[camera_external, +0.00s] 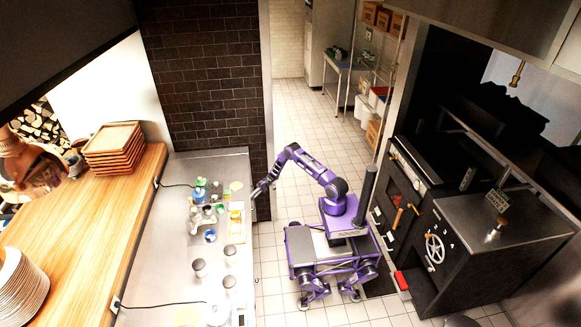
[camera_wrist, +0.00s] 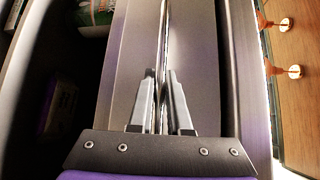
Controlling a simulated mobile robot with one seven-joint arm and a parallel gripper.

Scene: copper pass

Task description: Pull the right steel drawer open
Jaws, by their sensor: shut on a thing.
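My gripper (camera_external: 259,190) is at the right edge of the steel counter in the external view, with the arm reaching left to it. In the wrist view, the two fingers of my gripper (camera_wrist: 162,100) are shut on a thin steel handle bar (camera_wrist: 163,45). The bar runs along the brushed steel drawer front (camera_wrist: 205,60). Left of the front is a dark hollow with a green-and-white container (camera_wrist: 97,14) and a pale box (camera_wrist: 60,108); it looks like the inside of the drawer, partly open. The external view shows the drawer too small to judge how far.
The steel counter (camera_external: 180,262) holds several small cups and shakers. Copper knobs (camera_wrist: 292,71) on a tan surface show at the wrist view's right. A black oven (camera_external: 420,190) stands right of my base. Tiled floor (camera_external: 300,118) is free behind my arm.

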